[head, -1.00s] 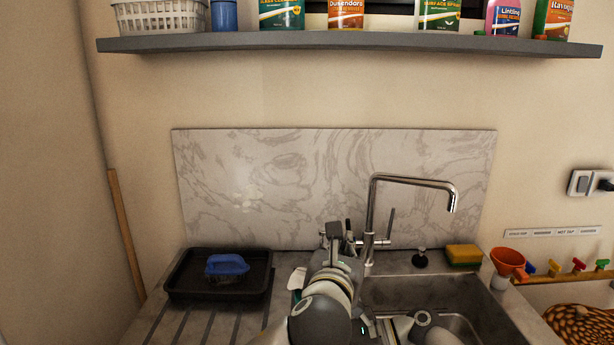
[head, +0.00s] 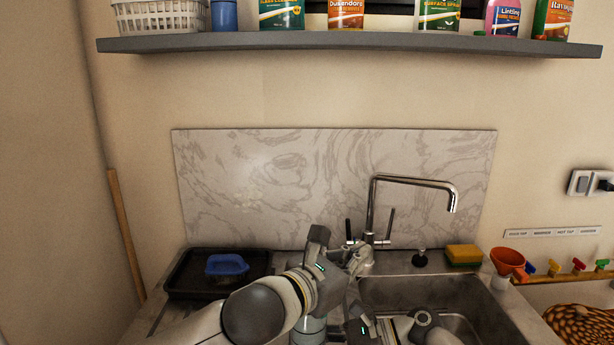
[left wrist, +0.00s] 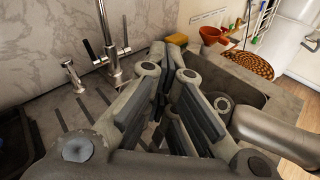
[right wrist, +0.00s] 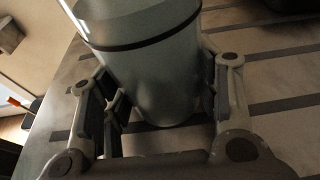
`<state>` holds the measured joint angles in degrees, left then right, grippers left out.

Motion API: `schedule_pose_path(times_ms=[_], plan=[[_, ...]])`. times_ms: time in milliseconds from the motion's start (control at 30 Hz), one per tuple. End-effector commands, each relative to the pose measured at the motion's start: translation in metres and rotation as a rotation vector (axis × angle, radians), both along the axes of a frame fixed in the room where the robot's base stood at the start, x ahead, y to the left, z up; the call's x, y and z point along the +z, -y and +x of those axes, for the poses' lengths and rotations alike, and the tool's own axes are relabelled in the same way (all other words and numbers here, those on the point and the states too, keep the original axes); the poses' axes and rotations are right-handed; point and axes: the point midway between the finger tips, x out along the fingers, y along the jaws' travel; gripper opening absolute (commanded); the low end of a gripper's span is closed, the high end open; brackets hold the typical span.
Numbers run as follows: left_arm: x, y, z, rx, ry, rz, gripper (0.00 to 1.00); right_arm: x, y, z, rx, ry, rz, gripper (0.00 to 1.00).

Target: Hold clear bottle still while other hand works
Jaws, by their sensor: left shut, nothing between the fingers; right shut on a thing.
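The clear bottle (right wrist: 155,75) fills the middle of the right wrist view, with a dark band around it. It stands on the grooved drainboard. My right gripper (right wrist: 160,88) has a finger on each side of it and is shut on it. In the head view, part of the bottle (head: 308,330) shows below my left wrist; the rest is hidden. My left gripper (head: 358,258) is shut and empty, above and to the right of the bottle, in front of the tap. Its fingers (left wrist: 176,48) meet in the left wrist view.
The tap (head: 372,215) stands behind my left gripper, with the sink (head: 470,290) to the right. A black tray (head: 185,290) with a blue-handled brush (head: 227,265) lies left. A sponge (head: 464,254) and orange funnel (head: 507,260) sit at the sink's back right.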

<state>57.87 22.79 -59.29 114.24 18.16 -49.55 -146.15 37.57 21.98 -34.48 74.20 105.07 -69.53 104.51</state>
Motion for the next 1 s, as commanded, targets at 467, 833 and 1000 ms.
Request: schedule_pose_path(times_ms=[467, 833, 1000], plan=[[-0.029, -0.001, -0.02, -0.279, -0.047, 0.045, 0.0, -0.004, 0.0, -0.002, 0.004, -0.007, -0.001, 0.42], [-0.029, 0.0, -0.021, -0.289, -0.048, 0.041, 0.12, -0.003, -0.001, -0.002, 0.006, -0.006, 0.001, 0.42], [-0.029, 0.0, -0.021, -0.289, -0.048, 0.041, 0.27, -0.003, -0.001, -0.002, 0.006, -0.006, 0.001, 0.42]])
